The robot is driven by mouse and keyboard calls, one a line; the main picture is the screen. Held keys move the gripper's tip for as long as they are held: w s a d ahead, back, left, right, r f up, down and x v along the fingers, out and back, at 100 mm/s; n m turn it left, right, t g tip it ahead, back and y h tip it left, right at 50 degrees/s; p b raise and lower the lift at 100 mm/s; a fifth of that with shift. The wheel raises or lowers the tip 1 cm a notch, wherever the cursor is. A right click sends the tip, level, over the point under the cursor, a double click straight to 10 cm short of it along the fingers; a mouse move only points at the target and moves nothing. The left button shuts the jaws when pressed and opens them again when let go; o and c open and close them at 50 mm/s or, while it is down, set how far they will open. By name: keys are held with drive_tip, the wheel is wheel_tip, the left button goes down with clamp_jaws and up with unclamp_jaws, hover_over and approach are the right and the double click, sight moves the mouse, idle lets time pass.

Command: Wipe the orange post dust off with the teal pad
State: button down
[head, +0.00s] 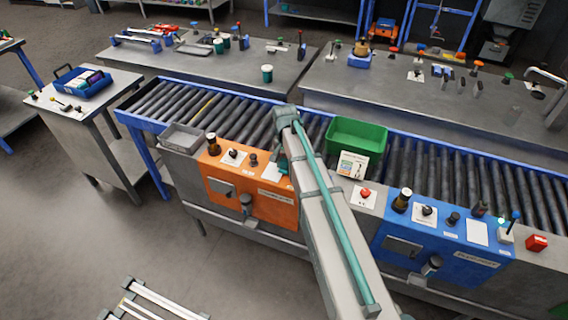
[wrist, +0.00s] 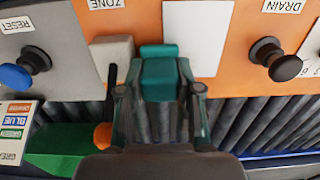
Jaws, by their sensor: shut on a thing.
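The orange post (head: 262,203) is the orange control panel at the front of the conveyor. It also fills the upper part of the wrist view (wrist: 145,20), seen upside down. My gripper (wrist: 158,86) is shut on the teal pad (wrist: 160,68), over the edge of the orange panel beside a blank white card (wrist: 197,38). I cannot tell whether the pad touches the surface. No dust is clear on the visible orange; the part under the pad is hidden. In the head view my arm hides most of the gripper.
A grey block (wrist: 112,58) is close to the pad's left. A black knob (wrist: 284,68) and a blue knob (wrist: 17,77) stand up on either side. The green bin (head: 357,135) rests on the rollers. A blue panel (head: 440,238) is to the right.

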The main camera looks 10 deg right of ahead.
sight(284, 159)
drive_tip(key=shift+w+a+r+p, duration=0.1)
drive_tip(key=shift+r+p, duration=0.1)
drive_tip(key=shift+r, duration=0.4)
drive_tip(key=shift+w+a+r+p, duration=0.1)
drive_tip(key=shift+r+p, duration=0.1)
drive_tip(key=shift+r, duration=0.35)
drive_tip(key=shift+s+r+p, duration=0.1)
drive_tip(key=shift+r+p, duration=1.2)
drive_tip(key=shift+r, duration=1)
